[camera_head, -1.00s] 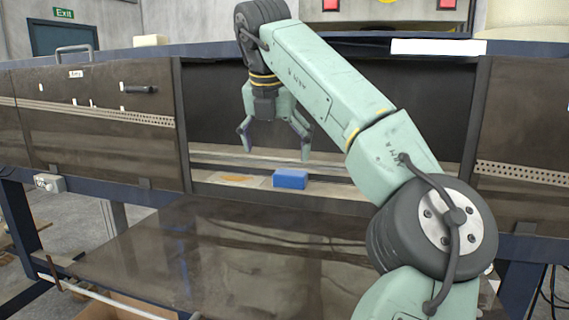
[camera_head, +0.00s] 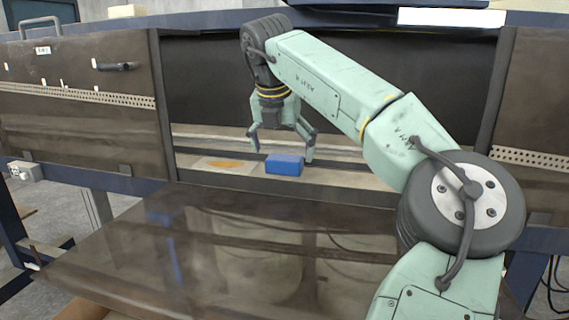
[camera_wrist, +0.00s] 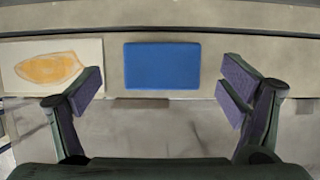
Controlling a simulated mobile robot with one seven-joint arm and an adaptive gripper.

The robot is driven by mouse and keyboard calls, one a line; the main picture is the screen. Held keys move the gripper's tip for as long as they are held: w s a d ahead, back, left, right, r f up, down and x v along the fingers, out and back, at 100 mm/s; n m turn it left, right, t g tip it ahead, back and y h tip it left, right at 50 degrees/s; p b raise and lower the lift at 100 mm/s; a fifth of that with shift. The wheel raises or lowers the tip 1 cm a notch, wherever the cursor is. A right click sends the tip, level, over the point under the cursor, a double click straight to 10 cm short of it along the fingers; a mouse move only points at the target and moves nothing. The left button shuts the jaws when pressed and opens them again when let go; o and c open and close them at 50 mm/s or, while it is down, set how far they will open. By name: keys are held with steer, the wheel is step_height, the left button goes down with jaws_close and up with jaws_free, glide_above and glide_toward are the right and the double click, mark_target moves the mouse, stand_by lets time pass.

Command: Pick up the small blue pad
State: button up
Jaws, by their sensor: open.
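The small blue pad (camera_head: 285,164) lies flat on the pale ledge inside the opening of the machine. In the wrist view the pad (camera_wrist: 162,66) shows as a blue rectangle, centred between the fingers and a little beyond their tips. My gripper (camera_head: 282,150) is open and empty, pointing down above and slightly behind the pad in the head view. In the wrist view my gripper (camera_wrist: 162,90) has its two purple-padded fingers spread wider than the pad. No finger clearly touches the pad.
A white card with an orange oval mark (camera_wrist: 52,66) lies left of the pad. Dark panels (camera_head: 75,110) stand on both sides of the opening. A glossy dark sheet (camera_head: 210,245) spreads below the ledge, in front of it. The ledge right of the pad is clear.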

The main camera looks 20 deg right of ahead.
mark_target(285, 157)
steer(key=shift+p+x, duration=0.35)
steer(key=shift+x, duration=1.25)
steer(key=shift+d, duration=0.1)
steer(key=shift+c, duration=0.2)
steer(key=c, duration=1.1)
